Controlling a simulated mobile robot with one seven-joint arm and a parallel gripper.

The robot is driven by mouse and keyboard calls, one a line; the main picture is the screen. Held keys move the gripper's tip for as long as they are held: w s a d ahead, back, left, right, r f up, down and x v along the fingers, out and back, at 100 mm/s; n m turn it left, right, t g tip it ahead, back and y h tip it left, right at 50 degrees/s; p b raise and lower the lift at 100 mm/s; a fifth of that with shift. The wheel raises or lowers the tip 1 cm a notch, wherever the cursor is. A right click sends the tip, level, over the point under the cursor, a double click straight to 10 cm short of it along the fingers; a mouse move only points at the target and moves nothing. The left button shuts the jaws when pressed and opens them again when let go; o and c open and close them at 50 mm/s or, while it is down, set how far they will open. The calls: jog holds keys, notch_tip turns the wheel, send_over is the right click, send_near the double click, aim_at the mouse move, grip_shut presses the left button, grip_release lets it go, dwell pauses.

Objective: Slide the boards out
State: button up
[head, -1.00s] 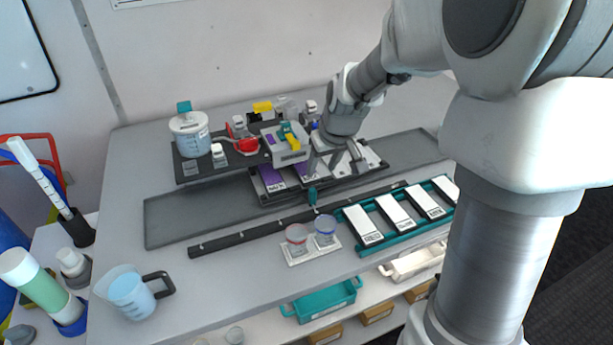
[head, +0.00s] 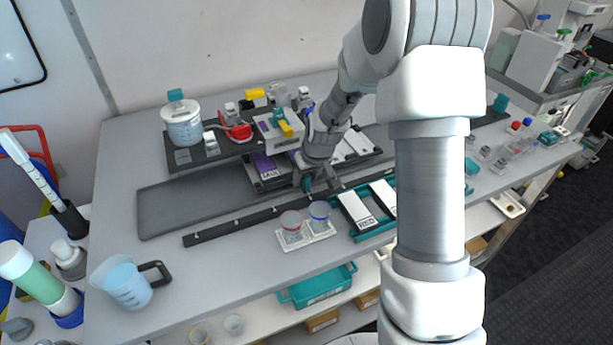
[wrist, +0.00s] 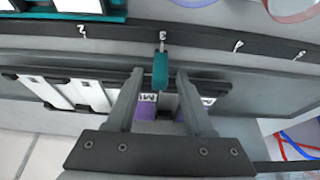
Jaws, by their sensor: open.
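Purple and white boards lie in a dark tray on a long grey plate; a purple board (head: 264,167) and a white board (head: 357,143) show in the head view. In the wrist view, white boards (wrist: 88,95) are at left and a purple board (wrist: 146,113) is partly hidden behind my fingers. A teal tab (wrist: 160,70) stands at the black rail (wrist: 205,40) in front of the tray. My gripper (wrist: 158,75) is open, with a finger on each side of the tab. In the head view my gripper (head: 309,180) is low over the rail; contact is unclear.
A teal rack with white slabs (head: 357,210) and two small cups (head: 291,222) stand in front of the rail. A grey and yellow device (head: 278,134) and a lidded jar (head: 183,125) stand behind. The left plate (head: 185,208) is bare.

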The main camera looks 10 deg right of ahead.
grip_shut()
dwell(1.4)
